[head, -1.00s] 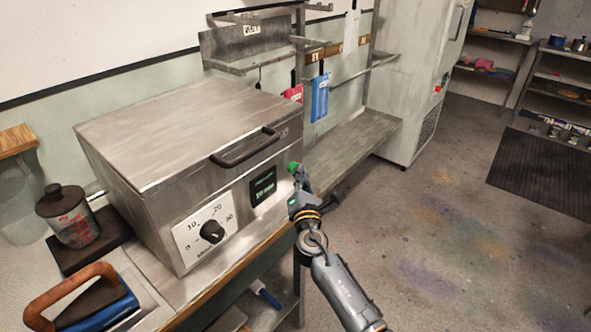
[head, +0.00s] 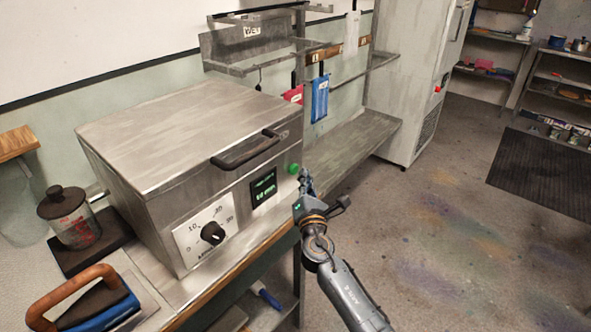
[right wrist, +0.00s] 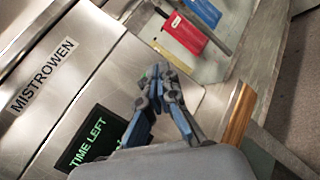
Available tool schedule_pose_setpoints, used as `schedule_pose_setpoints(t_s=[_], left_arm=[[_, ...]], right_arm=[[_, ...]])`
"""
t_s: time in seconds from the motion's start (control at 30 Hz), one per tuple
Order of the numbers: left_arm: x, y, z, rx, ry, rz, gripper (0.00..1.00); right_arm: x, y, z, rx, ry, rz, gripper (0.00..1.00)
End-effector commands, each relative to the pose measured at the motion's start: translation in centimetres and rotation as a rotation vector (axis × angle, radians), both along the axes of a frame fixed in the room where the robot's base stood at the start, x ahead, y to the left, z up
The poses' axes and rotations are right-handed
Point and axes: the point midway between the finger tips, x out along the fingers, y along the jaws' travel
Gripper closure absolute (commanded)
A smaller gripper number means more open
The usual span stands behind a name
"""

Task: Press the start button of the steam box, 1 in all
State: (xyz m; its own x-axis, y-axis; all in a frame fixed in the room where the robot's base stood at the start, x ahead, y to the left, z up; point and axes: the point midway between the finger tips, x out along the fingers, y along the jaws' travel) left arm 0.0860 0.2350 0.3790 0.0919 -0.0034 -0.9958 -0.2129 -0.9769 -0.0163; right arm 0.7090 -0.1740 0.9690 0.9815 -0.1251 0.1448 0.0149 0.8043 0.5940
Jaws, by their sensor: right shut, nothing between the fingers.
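The steam box (head: 140,190) is a grey metal box with a dark handle on its lid, standing on the bench. Its front has a dial (head: 212,233), a dark display (head: 263,187) with green text, and the round green start button (head: 293,169) at the right end. My right gripper (head: 303,172) is shut and empty, its tips just right of the button in the head view. In the right wrist view the gripper (right wrist: 158,72) points at the front panel, beside the display (right wrist: 90,138) reading "TIME LEFT". The fingers mostly hide the button there. My left gripper is not in view.
An iron (head: 85,300) with a wooden handle and a jar (head: 68,217) stand left of the box. Red and blue tags (head: 320,98) hang behind it. A metal shelf (head: 350,140) lies beyond. The floor to the right is open.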

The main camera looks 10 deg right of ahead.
Motion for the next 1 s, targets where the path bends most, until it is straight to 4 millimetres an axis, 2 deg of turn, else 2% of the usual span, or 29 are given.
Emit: schedule_pose_setpoints(t_s=[0.27, 0.7, 1.0], left_arm=[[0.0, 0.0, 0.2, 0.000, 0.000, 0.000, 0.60], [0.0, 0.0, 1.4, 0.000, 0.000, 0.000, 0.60], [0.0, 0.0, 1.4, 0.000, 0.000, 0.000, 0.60]], right_arm=[[-0.3, -0.3, 0.0, -0.001, 0.001, -0.001, 1.00], [-3.6, -2.9, 0.0, 0.000, 0.001, -0.002, 1.00], [-3.9, -3.1, -0.1, 0.000, 0.001, -0.001, 1.00]])
